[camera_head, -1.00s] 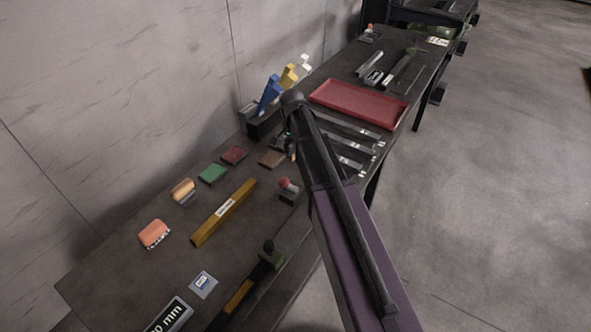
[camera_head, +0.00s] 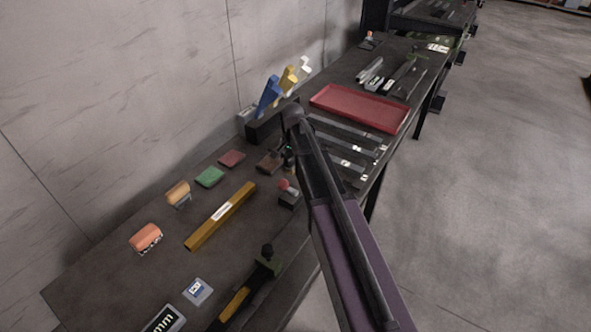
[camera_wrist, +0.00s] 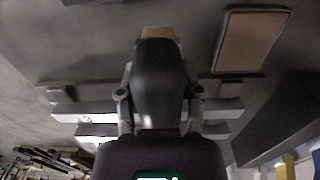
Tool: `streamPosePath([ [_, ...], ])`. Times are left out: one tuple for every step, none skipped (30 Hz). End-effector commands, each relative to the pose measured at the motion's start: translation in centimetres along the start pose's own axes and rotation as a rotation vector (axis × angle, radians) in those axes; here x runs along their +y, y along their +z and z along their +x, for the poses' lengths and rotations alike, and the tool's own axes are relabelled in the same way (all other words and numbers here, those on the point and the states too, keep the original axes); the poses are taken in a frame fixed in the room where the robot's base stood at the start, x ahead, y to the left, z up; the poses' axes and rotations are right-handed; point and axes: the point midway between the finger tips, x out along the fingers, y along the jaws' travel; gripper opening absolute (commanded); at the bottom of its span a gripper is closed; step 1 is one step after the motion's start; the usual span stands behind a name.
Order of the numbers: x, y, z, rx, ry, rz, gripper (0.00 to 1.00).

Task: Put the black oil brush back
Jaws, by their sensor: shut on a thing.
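My gripper (camera_wrist: 160,104) is shut on the black oil brush (camera_wrist: 158,82), which sits between the two fingers in the wrist view. A tan end (camera_wrist: 159,33) shows beyond its dark body. In the head view my arm mostly hides my gripper (camera_head: 289,158), and the brush cannot be made out clearly there. A dark holder (camera_head: 262,131) stands by the wall, just behind my gripper, with blue (camera_head: 269,95), yellow (camera_head: 288,79) and white (camera_head: 304,67) pieces standing tilted in or behind it.
A red tray (camera_head: 358,107) and flat metal bars lie right of my arm. A brown block (camera_head: 269,160), green block (camera_head: 210,177), red-topped piece (camera_head: 288,190) and yellow bar (camera_head: 221,215) lie on the dark bench (camera_head: 115,282). The bench's front edge is close to my arm.

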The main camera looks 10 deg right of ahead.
Motion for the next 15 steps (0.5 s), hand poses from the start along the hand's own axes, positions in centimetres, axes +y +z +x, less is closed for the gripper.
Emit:
streamPosePath([
  [0.0,0.0,0.1,0.0,0.0,0.0,0.09],
  [0.0,0.0,0.1,0.0,0.0,0.0,0.09],
  [0.0,0.0,0.2,0.0,0.0,0.0,0.09],
  [0.0,0.0,0.4,0.0,0.0,0.0,0.09],
  [0.0,0.0,0.5,0.0,0.0,0.0,0.09],
  [0.0,0.0,0.8,0.0,0.0,0.0,0.09],
  [0.0,0.0,1.0,0.0,0.0,0.0,0.09],
  [0.0,0.0,1.2,0.0,0.0,0.0,0.09],
  [0.0,0.0,1.6,0.0,0.0,0.0,0.09],
  [0.0,0.0,1.8,0.0,0.0,0.0,0.09],
  [0.0,0.0,2.1,0.0,0.0,0.0,0.09],
  [0.0,0.0,2.5,0.0,0.0,0.0,0.09],
  [0.0,0.0,2.7,0.0,0.0,0.0,0.09],
  [0.0,0.0,2.9,0.0,0.0,0.0,0.09],
  [0.0,0.0,3.2,0.0,0.0,0.0,0.09],
])
